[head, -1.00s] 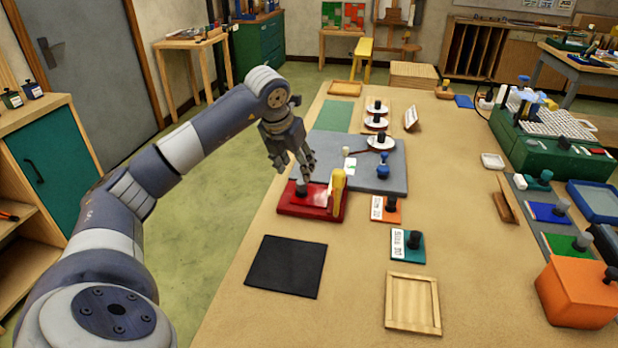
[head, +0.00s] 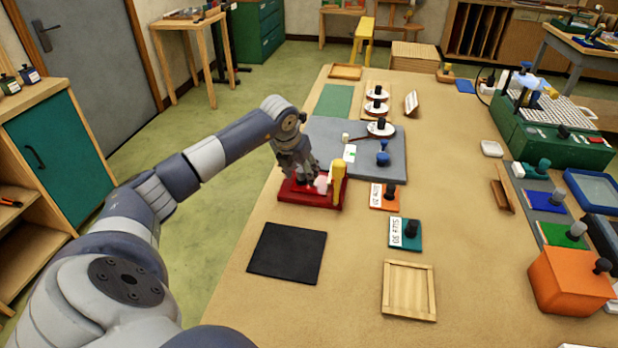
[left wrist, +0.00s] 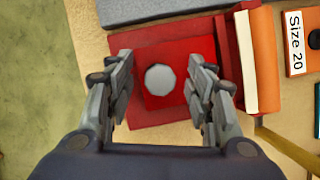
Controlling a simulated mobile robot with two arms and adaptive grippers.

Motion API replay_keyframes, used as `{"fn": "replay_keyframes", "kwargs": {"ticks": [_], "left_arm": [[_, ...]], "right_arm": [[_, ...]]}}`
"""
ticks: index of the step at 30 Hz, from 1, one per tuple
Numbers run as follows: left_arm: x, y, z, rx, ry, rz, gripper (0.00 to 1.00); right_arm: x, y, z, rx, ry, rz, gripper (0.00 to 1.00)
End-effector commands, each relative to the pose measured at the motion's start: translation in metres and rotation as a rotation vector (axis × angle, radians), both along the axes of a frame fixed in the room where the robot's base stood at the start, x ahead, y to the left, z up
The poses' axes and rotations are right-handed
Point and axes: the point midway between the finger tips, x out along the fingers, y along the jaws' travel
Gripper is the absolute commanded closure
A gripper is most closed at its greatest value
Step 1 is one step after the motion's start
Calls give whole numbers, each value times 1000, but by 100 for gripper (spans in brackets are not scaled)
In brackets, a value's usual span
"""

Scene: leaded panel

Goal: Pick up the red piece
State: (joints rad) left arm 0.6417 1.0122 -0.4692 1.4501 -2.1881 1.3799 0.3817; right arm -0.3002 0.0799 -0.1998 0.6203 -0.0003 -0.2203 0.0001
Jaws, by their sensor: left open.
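The red piece (left wrist: 181,55) is a bright red square plate with a pale grey faceted knob (left wrist: 160,79) standing up from it. It lies on a darker red base (left wrist: 153,124), which is the red block on the near left of the table (head: 299,194). My left gripper (head: 312,181) is over the base from above. In the left wrist view its two open fingers (left wrist: 160,98) are on either side of the knob, with gaps on both sides. In the head view the gripper hides most of the piece. My right gripper is not in view.
A yellow upright part (head: 338,183) stands at the right end of the red base, close to the fingers. A grey mat (head: 335,133) lies behind. A black square (head: 287,252) lies in front; orange (head: 384,204) and teal (head: 413,233) plates lie to the right.

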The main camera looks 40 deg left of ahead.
Motion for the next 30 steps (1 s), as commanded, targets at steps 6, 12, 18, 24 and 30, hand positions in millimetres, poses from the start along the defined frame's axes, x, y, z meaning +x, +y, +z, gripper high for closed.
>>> {"fn": "replay_keyframes", "kwargs": {"ticks": [6,12,18,24,30], "left_arm": [[2,1,-5,3,1,-1,51],[2,1,-5,2,1,0,78],[2,1,-4,2,-2,-1,96],[2,1,-4,2,-2,-1,96],[2,1,3,2,-4,0,96]], "right_arm": [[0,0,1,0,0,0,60],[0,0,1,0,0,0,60],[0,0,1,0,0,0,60],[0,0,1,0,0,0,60],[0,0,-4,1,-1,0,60]]}}
